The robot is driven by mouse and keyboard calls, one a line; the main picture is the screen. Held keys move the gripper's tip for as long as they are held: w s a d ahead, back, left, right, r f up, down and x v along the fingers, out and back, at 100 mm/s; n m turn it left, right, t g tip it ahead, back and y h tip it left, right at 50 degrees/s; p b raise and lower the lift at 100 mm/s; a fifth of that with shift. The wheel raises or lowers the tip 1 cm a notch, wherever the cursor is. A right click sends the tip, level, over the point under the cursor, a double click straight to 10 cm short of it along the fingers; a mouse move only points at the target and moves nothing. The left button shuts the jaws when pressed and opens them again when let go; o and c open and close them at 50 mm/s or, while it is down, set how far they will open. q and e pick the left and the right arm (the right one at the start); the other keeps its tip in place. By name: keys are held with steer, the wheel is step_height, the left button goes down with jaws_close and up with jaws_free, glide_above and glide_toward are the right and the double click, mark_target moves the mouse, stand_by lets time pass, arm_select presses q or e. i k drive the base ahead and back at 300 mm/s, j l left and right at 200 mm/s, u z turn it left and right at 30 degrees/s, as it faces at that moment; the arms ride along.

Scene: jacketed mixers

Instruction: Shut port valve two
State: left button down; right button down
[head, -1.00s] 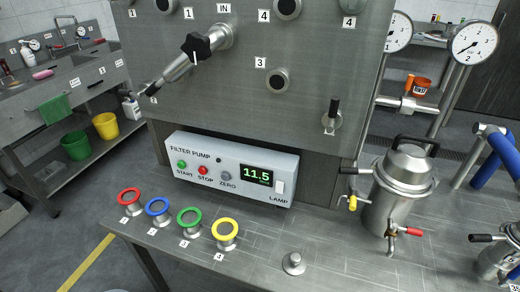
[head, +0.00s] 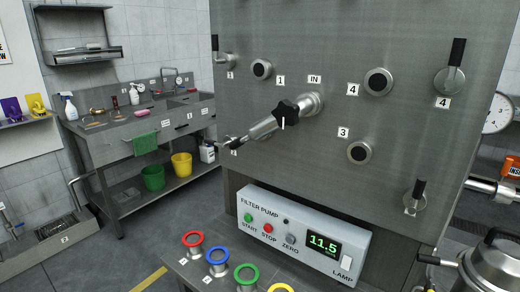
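The steel panel (head: 330,50) fills the middle and right of the head view. At its lower left edge is a small valve with a dark lever (head: 232,143), above a small label that I cannot read clearly, perhaps 2. The end of an angled steel pipe fitting (head: 262,127) with a black star knob (head: 286,114) partly covers this valve, so its lever's direction is unclear. The fitting runs down and left from the port marked IN. Other valves with black levers pointing up sit at upper left (head: 223,59), upper right (head: 453,76) and lower right (head: 415,196). Neither gripper shows.
A filter pump box (head: 290,238) reading 11.5 stands below the panel. Red, blue, green and yellow rings (head: 193,240) stand in front of it. A steel sink bench (head: 110,150) with buckets is at left, with open floor before it.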

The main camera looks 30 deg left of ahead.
mark_target(211, 142)
steer(key=u, duration=1.2)
